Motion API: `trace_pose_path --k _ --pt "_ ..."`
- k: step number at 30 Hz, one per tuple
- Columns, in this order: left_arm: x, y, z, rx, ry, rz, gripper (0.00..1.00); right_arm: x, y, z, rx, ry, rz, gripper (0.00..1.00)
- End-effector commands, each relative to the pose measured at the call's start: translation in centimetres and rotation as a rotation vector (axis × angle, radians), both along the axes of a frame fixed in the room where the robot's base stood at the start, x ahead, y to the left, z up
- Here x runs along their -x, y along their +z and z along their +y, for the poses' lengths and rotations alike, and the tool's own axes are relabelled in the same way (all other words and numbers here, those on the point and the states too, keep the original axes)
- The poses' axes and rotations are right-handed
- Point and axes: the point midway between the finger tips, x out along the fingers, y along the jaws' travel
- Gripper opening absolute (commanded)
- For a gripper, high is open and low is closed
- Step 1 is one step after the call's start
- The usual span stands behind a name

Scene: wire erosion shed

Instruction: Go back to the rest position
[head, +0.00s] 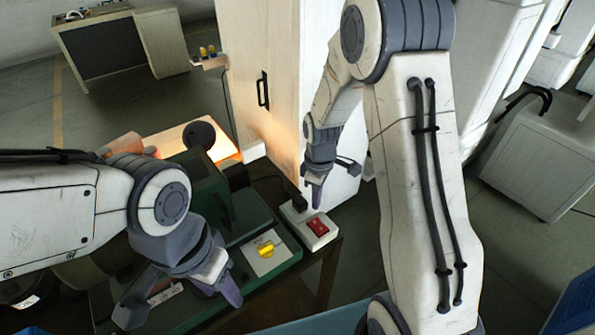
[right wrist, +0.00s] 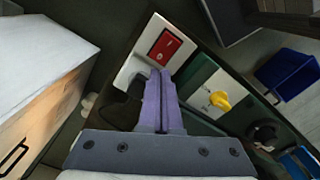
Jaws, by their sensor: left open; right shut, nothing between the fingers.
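My right gripper (head: 317,190) is shut and empty, its fingertips close to the white switch box (head: 296,218) with a red rocker switch (head: 318,227). In the right wrist view the closed purple fingers (right wrist: 160,85) point at the red switch (right wrist: 165,46); I cannot tell whether they touch the box. My left gripper (head: 182,300) is open and empty over the front of the green machine (head: 268,224), left of its yellow knob (head: 266,249). The yellow knob also shows in the right wrist view (right wrist: 220,101).
A tall pale cabinet (head: 258,40) with a black handle stands just behind the right gripper. A lit panel (head: 222,147) glows behind the machine. A grey cabinet (head: 533,160) stands at the right. A blue bin (right wrist: 287,75) is on the floor in the right wrist view.

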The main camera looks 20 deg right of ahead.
Motion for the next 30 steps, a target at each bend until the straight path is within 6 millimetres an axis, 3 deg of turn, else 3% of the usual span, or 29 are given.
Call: trace_pose_path --k 4,8,11,15,18,21,24,30 --pt "0.0 0.0 0.0 0.0 -0.007 -0.001 0.5 0.0 0.0 0.0 0.0 0.0 0.0 0.0" --pt "0.0 -1.6 0.0 0.0 -0.006 -0.001 0.5 1.1 0.6 2.5 -0.005 -0.012 -0.009 0.0" --pt "0.0 -3.7 0.0 0.0 -0.005 0.0 0.5 3.8 1.7 6.2 -0.016 -0.043 -0.02 0.0" --pt "0.0 -7.0 0.0 0.0 -0.002 0.0 0.5 10.1 2.9 11.2 -0.042 -0.103 -0.023 0.0" --pt "0.0 -9.0 0.0 0.0 0.0 0.0 0.5 14.9 3.2 13.2 -0.06 -0.145 -0.018 0.0" --pt "0.0 -10.4 0.0 0.0 0.001 0.0 0.5 19.0 3.0 14.1 -0.076 -0.182 -0.008 0.0" --pt "0.0 -11.2 0.0 0.0 0.003 0.0 0.5 21.8 2.8 14.2 -0.085 -0.21 0.002 0.0" --pt "0.0 -11.5 0.0 0.0 0.003 0.0 0.5 23.8 2.8 14.3 -0.088 -0.236 0.012 0.0"
